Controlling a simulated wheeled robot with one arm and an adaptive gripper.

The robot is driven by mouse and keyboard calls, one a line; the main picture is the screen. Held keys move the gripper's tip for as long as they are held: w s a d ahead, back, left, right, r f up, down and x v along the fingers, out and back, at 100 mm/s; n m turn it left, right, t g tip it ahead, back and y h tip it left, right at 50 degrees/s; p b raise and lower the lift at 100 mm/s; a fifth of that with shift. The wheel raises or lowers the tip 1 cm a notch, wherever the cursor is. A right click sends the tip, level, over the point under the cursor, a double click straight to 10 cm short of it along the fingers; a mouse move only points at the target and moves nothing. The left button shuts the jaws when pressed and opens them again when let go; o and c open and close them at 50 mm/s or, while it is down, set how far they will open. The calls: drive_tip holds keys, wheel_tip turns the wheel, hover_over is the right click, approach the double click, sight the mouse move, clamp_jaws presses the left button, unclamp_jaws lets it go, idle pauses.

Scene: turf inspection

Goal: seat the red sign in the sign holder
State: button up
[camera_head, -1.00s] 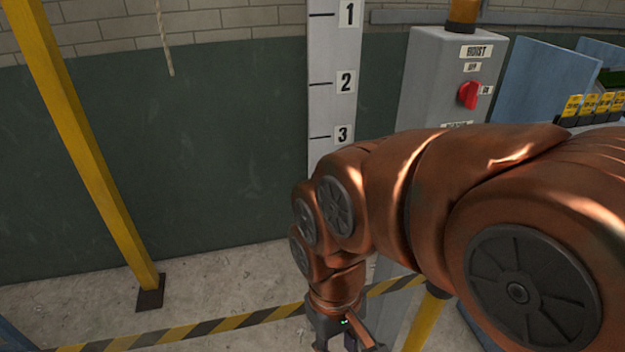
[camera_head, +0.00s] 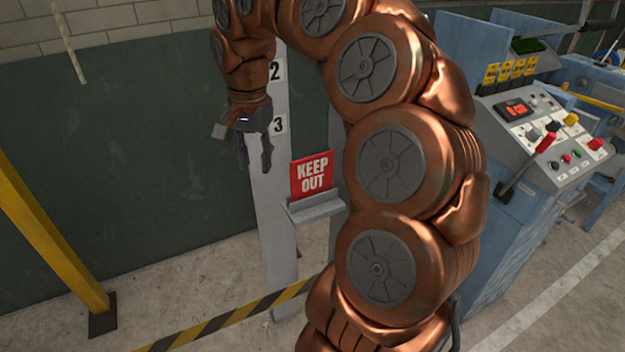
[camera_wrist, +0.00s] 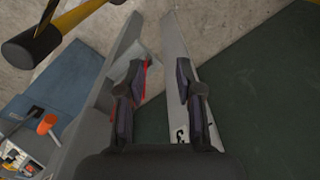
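The red sign (camera_head: 312,176), lettered KEEP OUT, stands upright at the grey sign holder (camera_head: 318,209). Its lower edge meets the holder's ledge; I cannot tell how deep it sits in the slot. My gripper (camera_head: 254,160) hangs to the left of the sign and a little higher, fingers pointing down, apart from it. In the wrist view my gripper (camera_wrist: 160,78) has its fingers spread with nothing between them. A thin red edge of the sign (camera_wrist: 147,72) shows there beside the left finger, mostly hidden by it.
A numbered grey post (camera_head: 272,200) stands behind my gripper. A yellow post (camera_head: 50,240) is at the left, and a striped barrier (camera_head: 235,317) crosses low in front. A control console (camera_head: 555,135) stands at the right. Open floor lies at the lower left.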

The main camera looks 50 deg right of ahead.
drive_tip(key=w+d+m, duration=0.2)
drive_tip(key=d+m, duration=0.2)
drive_tip(key=d, duration=0.3)
drive_tip(key=m, duration=0.6)
hover_over(313, 157)
drive_tip(key=shift+w+f, duration=0.2)
drive_tip(key=shift+f, duration=0.25)
drive_tip(key=shift+s+d+f, duration=0.1)
drive_tip(key=shift+d, duration=0.05)
drive_tip(key=shift+f+p, duration=1.6)
drive_tip(key=shift+f, duration=2.15)
clamp_jaws()
